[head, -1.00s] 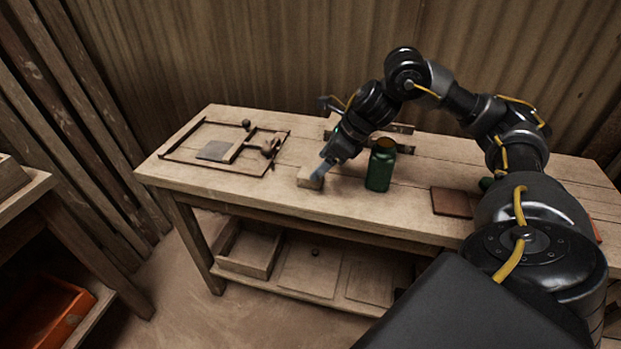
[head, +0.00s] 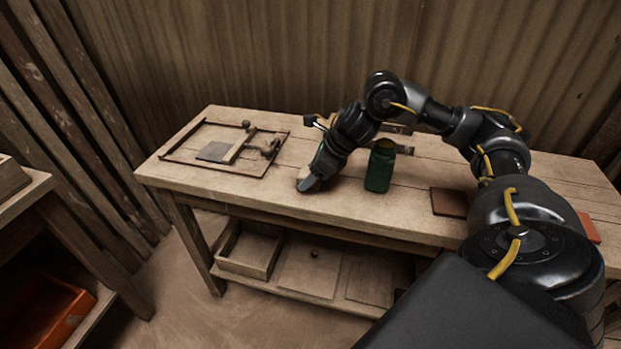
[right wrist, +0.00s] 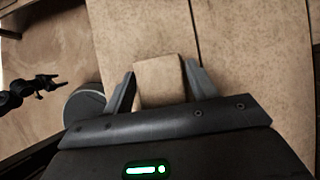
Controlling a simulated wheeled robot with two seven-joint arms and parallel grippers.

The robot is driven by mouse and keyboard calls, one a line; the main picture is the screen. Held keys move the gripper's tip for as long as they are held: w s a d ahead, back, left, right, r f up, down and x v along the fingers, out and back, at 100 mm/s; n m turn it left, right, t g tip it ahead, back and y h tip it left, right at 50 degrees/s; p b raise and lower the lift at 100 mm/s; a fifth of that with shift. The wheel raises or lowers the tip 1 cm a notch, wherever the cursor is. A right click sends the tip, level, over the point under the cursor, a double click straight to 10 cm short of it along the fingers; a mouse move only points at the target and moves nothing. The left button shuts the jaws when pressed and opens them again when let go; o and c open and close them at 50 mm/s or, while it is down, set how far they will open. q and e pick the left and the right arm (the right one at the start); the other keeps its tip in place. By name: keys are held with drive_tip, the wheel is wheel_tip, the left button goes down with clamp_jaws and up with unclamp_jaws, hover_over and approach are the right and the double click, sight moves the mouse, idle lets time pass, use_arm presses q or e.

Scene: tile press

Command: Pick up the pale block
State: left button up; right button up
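The pale block (right wrist: 159,80) lies on the workbench, between the two fingers of my right gripper (right wrist: 160,72) in the right wrist view. One finger stands close along each side of the block, and I see no clear grip on it. In the head view my right gripper (head: 307,184) is down at the bench top near its front edge. It hides most of the pale block (head: 303,172) there. My left gripper is not in view.
A green jar (head: 380,168) stands just right of my right gripper. A wooden frame with a grey tile (head: 215,151) lies on the left of the bench (head: 225,185). A brown tile (head: 449,202) lies to the right. An orange bin (head: 50,320) is at lower left.

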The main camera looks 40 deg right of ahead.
drive_tip(key=c, duration=0.7)
drive_tip(key=shift+o, duration=0.2)
drive_tip(key=shift+r, duration=0.1)
drive_tip(key=shift+w+r, duration=0.1)
drive_tip(key=shift+r, duration=0.55)
wheel_tip(320, 180, up, 7)
drive_tip(key=shift+f+p, duration=0.15)
drive_tip(key=shift+p, duration=0.6)
drive_tip(key=shift+r+p, duration=0.3)
drive_tip(key=shift+r, duration=0.35)
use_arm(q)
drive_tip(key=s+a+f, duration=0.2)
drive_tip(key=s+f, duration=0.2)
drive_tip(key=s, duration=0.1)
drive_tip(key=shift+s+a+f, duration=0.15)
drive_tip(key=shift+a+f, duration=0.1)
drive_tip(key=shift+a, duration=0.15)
use_arm(e)
drive_tip(key=shift+r, duration=0.3)
drive_tip(key=o, duration=0.4)
drive_tip(key=shift+c, duration=1.4)
